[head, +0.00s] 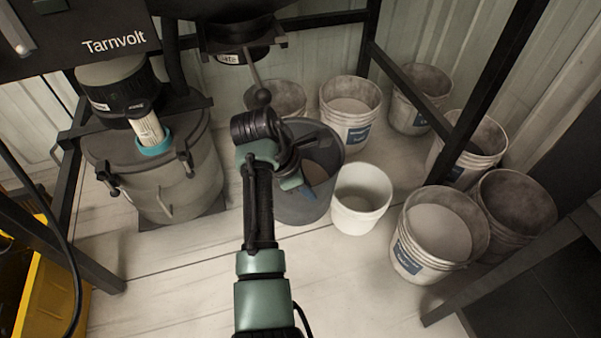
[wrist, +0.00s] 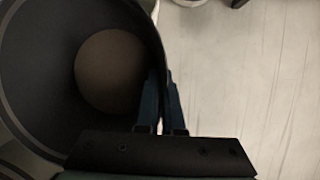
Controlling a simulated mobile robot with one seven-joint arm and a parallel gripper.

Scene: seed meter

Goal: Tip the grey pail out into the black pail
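A dark grey pail (head: 296,207) stands in the middle of the head view, upright on the floor as far as I can tell. It fills the left of the wrist view (wrist: 40,60), where a round brown patch of contents shows deep inside. My gripper (head: 300,188) is at the pail's near rim, partly hidden by the arm. In the wrist view my gripper (wrist: 162,85) has one blue finger inside and one outside the wall, close together on the rim. I cannot single out a clearly black pail.
A small white pail (head: 361,200) stands close on the right. Several whitish pails with blue labels, one of them filled (head: 440,232), stand farther right. A lidded grey drum (head: 165,180) is on the left. Black frame posts (head: 490,90) cross the right.

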